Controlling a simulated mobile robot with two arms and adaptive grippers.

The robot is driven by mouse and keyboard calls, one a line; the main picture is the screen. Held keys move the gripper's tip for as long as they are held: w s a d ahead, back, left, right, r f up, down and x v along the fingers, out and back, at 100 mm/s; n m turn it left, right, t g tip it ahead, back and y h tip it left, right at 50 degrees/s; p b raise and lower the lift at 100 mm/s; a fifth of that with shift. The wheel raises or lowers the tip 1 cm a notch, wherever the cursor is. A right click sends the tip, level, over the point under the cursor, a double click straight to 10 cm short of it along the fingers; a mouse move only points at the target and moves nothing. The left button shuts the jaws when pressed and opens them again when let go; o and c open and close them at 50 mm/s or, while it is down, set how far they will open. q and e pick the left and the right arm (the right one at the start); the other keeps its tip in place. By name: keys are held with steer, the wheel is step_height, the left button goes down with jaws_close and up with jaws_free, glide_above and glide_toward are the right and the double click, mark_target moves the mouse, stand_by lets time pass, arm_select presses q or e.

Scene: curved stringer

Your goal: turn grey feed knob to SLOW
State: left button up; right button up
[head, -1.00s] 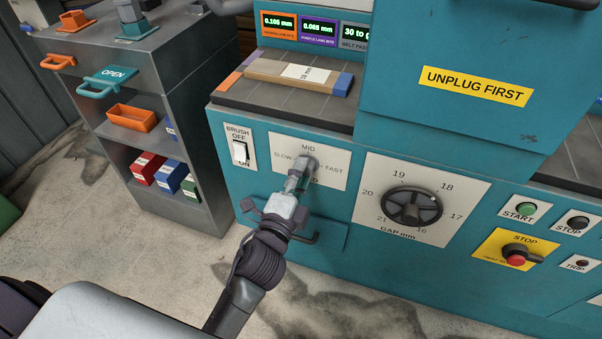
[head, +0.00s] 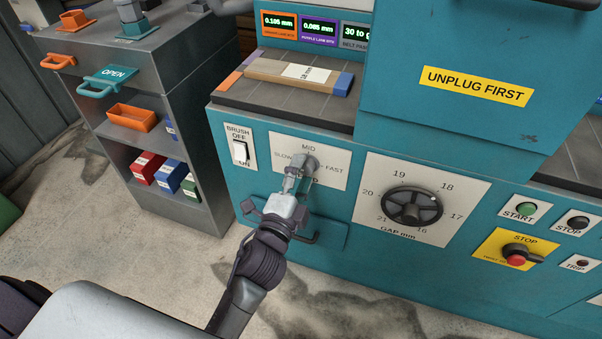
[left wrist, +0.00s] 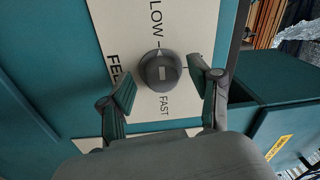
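The grey feed knob (head: 310,160) sits on a white plate (head: 336,179) marked SLOW, MID and FAST on the teal machine. In the head view the gripper partly covers it. In the left wrist view the round knob (left wrist: 160,70) shows clearly, with a small pale mark at its edge on the SLOW side. My left gripper (left wrist: 160,86) is open, with one finger on either side of the knob's near edge. Gaps show between the fingers and the knob, so it is not gripped. The left gripper (head: 299,180) also shows in the head view. My right gripper is not in view.
A brush switch (head: 240,152) is left of the plate, and the gap handwheel (head: 412,207) is to its right. START (head: 525,209) and red STOP (head: 516,260) buttons are further right. A grey cabinet (head: 190,110) stands at left.

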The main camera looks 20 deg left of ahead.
arm_select(q)
steer(key=s, duration=0.7)
steer(key=shift+s+a+f, duration=0.15)
steer(key=shift+s+f, duration=0.1)
stand_by(0.4)
